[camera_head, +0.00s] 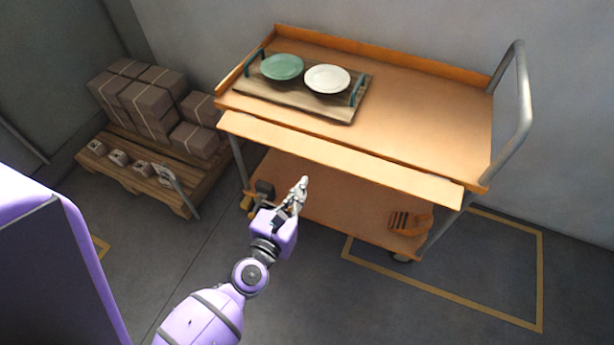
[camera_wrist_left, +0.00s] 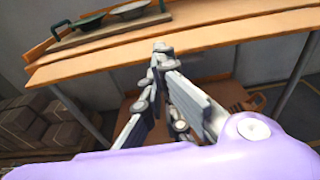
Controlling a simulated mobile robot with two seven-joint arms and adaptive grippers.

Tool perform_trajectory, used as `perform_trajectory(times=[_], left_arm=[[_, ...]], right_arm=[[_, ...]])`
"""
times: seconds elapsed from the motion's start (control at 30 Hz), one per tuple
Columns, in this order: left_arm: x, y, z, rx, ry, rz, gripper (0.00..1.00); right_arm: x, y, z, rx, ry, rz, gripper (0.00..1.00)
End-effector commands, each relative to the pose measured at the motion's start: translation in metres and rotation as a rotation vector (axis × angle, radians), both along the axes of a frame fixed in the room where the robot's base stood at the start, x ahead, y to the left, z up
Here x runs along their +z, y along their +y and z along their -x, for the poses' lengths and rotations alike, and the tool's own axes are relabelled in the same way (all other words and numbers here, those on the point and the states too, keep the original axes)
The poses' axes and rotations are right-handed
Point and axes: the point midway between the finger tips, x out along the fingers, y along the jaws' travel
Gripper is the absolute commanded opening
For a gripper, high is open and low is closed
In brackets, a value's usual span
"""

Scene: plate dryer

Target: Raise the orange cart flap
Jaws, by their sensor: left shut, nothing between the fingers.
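The orange cart (camera_head: 430,110) stands against the wall. Its orange flap (camera_head: 340,157) runs along the front edge of the top and is tilted outward, with a dark gap between it and the top. The flap also spans the left wrist view (camera_wrist_left: 200,42). My left gripper (camera_head: 303,182) is shut and empty, in front of the cart and just below the flap's outer edge in the picture. In the left wrist view its fingertips (camera_wrist_left: 162,48) overlap the flap's lower edge; I cannot tell whether they touch it. My right gripper is not in view.
A wooden tray (camera_head: 335,113) with a green plate (camera_head: 282,67) and a white plate (camera_head: 327,78) sits on the cart top. A lower shelf holds an orange item (camera_head: 410,221). A pallet (camera_head: 150,176) with boxes stands at left. Floor in front is clear.

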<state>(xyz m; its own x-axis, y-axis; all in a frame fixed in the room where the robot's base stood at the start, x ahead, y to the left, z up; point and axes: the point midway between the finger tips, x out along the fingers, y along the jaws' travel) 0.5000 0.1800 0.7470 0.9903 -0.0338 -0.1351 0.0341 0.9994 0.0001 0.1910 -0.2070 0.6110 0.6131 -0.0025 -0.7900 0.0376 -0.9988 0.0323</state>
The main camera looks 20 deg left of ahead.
Motion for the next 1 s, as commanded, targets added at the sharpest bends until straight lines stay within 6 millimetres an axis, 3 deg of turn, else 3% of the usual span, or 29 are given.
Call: perform_trajectory(times=[0.2, 0.47, 0.6, 0.67, 0.8, 1.0], left_arm=[[0.002, 0.001, 0.020, 0.000, 0.001, -0.001, 0.00], [0.003, 0.001, 0.021, -0.001, 0.000, -0.004, 0.00], [0.002, -0.003, 0.021, -0.031, -0.001, -0.114, 0.00], [0.001, -0.010, 0.021, -0.079, -0.008, -0.253, 0.00], [0.000, -0.034, 0.027, -0.255, -0.055, -0.780, 0.00], [-0.019, -0.050, 0.074, -0.572, -0.111, -1.664, 0.00]], right_arm=[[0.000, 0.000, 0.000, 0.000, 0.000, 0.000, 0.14], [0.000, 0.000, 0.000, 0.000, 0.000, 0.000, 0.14], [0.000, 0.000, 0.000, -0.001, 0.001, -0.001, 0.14], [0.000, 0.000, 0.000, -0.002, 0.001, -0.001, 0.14], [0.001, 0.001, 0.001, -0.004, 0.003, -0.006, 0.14], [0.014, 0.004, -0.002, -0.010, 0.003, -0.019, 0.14]])
